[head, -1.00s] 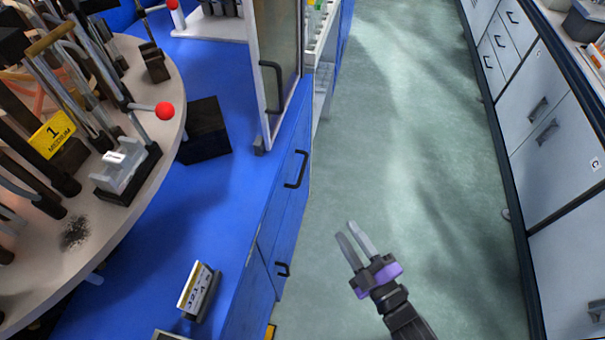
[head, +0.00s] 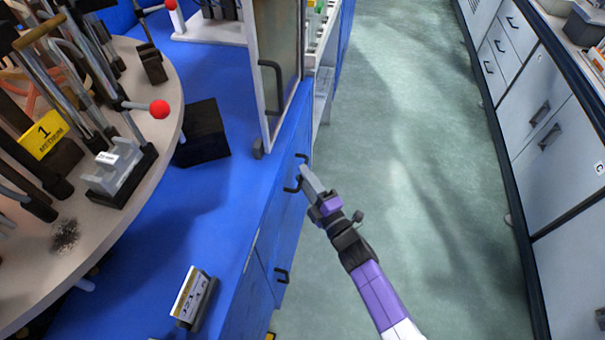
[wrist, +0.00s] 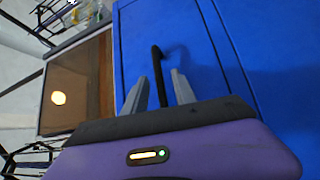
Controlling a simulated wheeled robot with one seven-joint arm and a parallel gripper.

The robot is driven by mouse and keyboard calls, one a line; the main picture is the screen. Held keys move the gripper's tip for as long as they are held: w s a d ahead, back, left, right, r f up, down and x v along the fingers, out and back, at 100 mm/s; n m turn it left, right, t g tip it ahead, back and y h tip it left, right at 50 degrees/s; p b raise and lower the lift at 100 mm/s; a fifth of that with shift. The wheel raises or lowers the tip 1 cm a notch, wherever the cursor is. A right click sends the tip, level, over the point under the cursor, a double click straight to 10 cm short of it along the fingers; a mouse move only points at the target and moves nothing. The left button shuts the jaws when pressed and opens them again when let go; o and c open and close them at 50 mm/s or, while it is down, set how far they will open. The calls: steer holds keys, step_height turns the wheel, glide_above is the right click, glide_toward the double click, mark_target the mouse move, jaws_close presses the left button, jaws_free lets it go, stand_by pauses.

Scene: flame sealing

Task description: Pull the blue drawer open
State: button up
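The blue drawer front (head: 287,196) is on the side of the blue bench, below the glass-fronted frame, and looks closed. Its black handle (head: 293,184) sticks out toward the aisle, partly hidden behind my fingertips in the head view. My gripper (head: 307,172) is right at this handle. In the wrist view the blue drawer front (wrist: 200,45) fills the middle. The black handle (wrist: 158,68) stands between the two grey fingers of my gripper (wrist: 156,88), which are apart on either side of it. Gaps show between handle and fingers.
Another black handle (head: 282,274) is lower on the bench side. A glass-fronted frame with its own handle (head: 271,88) stands on the bench edge above. A round turntable (head: 150,75) fills the left. The green floor aisle (head: 410,200) is clear; white cabinets (head: 555,150) line the right.

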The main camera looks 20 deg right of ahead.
steer(key=shift+w+a, duration=0.1)
steer(key=shift+w, duration=0.55)
jaws_close()
stand_by(1.0)
